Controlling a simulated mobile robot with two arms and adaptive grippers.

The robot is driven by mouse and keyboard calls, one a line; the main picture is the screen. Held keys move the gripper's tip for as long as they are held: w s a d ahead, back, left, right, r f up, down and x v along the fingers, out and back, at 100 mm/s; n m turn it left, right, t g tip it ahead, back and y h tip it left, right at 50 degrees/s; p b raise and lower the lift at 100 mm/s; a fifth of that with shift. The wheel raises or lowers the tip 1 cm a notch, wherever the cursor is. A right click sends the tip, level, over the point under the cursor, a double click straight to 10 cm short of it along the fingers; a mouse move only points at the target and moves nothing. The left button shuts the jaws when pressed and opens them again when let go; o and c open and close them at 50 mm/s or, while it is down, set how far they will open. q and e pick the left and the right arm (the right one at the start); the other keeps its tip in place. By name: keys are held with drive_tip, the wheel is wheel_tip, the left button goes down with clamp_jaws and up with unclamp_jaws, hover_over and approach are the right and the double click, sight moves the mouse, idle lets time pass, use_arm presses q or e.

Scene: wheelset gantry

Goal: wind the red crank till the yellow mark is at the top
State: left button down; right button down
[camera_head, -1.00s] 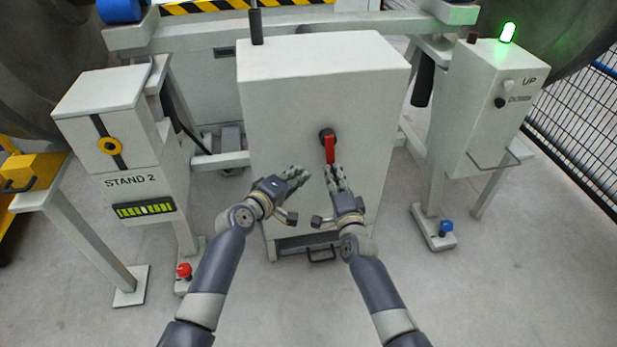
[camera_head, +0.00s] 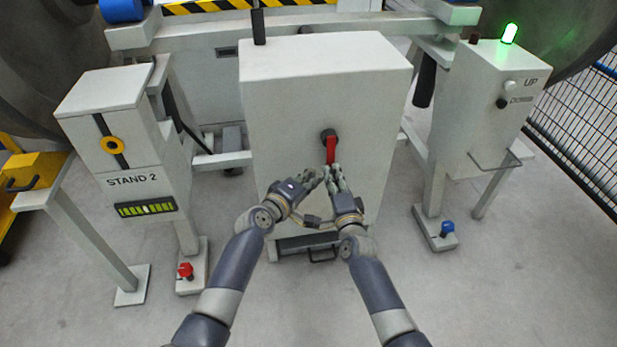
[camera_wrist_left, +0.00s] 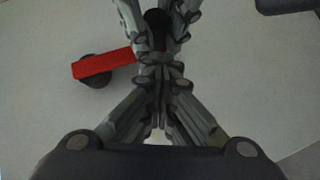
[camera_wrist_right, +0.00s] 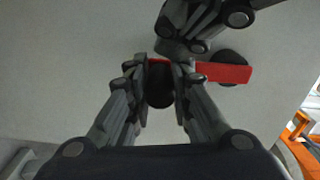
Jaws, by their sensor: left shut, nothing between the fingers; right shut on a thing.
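The red crank (camera_head: 331,150) sits on a dark hub (camera_head: 327,135) on the front of the grey cabinet, its arm hanging down. My right gripper (camera_head: 336,176) is shut on the crank's black handle (camera_wrist_right: 160,88) at the arm's lower end. My left gripper (camera_head: 318,180) is shut and empty, close beside the right fingers. In the left wrist view the left fingertips (camera_wrist_left: 160,62) meet just below the handle and the right fingers, overlapping the red arm's end (camera_wrist_left: 103,64). I cannot tell whether they touch. No yellow mark shows on the crank or hub.
The grey cabinet (camera_head: 275,110) fills the middle. Left stands the STAND 2 post (camera_head: 130,183) with a yellow ring (camera_head: 112,145) on a black strip. Right is a control box (camera_head: 490,110) with a lit green lamp (camera_head: 510,34). The floor in front is clear.

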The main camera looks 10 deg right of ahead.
drive_tip(key=c, duration=1.4)
unclamp_jaws()
drive_tip(key=shift+w+a, duration=0.1)
drive_tip(key=shift+a, duration=0.35)
use_arm(q)
drive_tip(key=shift+s+d+f, duration=0.1)
drive_tip(key=shift+s+d, duration=0.05)
drive_tip(key=shift+d, duration=0.2)
use_arm(e)
drive_tip(key=shift+d, duration=0.25)
use_arm(q)
drive_tip(key=shift+a, duration=0.1)
use_arm(e)
drive_tip(key=s+r+n+g, duration=0.1)
drive_tip(key=s+r+n, duration=0.2)
drive_tip(key=s+n, duration=0.3)
drive_tip(key=s+a+r+n+g+y, duration=0.1)
drive_tip(key=s+r+n, duration=0.2)
drive_tip(key=s+n, duration=0.3)
drive_tip(key=s+r+n+g+y, duration=0.1)
drive_tip(key=s+n, duration=0.5)
drive_tip(key=s, duration=0.8)
drive_tip(key=shift+a+r+g, duration=0.2)
drive_tip(key=shift+r+g, duration=0.3)
drive_tip(key=shift+r, duration=0.65)
